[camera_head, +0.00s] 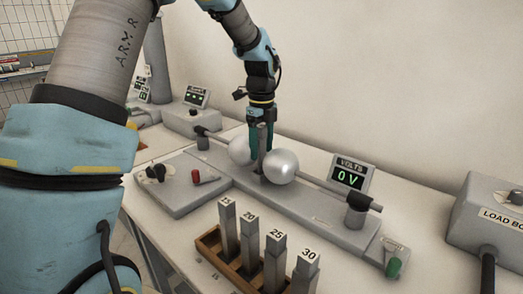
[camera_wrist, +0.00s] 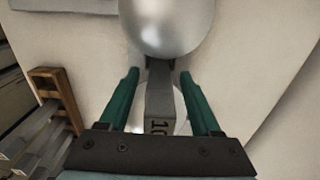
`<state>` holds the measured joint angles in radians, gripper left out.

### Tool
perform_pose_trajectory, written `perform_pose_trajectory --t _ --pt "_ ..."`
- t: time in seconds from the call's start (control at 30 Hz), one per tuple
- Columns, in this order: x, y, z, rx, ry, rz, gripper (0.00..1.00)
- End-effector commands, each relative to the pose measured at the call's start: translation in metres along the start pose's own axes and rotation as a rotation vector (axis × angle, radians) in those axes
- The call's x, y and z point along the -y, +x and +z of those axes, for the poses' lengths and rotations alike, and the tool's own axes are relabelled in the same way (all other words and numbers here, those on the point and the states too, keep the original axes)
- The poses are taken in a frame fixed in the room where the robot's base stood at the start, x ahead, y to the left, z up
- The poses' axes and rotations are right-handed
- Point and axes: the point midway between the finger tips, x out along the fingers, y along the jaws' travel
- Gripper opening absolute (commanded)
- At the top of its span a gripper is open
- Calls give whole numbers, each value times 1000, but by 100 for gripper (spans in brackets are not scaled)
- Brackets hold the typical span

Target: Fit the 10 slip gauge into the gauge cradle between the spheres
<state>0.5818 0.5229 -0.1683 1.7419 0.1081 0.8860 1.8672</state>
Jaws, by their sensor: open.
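The 10 slip gauge (camera_wrist: 160,100) is a grey metal bar marked 10. In the wrist view it lies between the fingers of my gripper (camera_wrist: 160,78), with a gap on each side. In the head view my gripper (camera_head: 261,155) points down between the two silver spheres, the right sphere (camera_head: 282,167) and the partly hidden left sphere (camera_head: 239,150). The gauge (camera_head: 262,138) stands upright there, its lower end down at the gauge cradle (camera_head: 259,180). The cradle is mostly hidden, so how deep the gauge sits is unclear.
A wooden rack (camera_head: 209,243) with several upright marked gauges stands at the front. A volts display (camera_head: 348,178) reads 0 V behind the right rod. A load box (camera_head: 490,215) stands far right.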

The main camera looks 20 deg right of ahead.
Motion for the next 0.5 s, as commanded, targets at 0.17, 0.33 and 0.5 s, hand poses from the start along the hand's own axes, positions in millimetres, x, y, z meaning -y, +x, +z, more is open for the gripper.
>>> perform_pose_trajectory --t 0.17,0.33,0.5 --pt "1 -33 1 3 -1 -7 65" --pt "1 -69 1 2 -1 -5 65" --pt "1 -96 0 1 -1 -3 65"
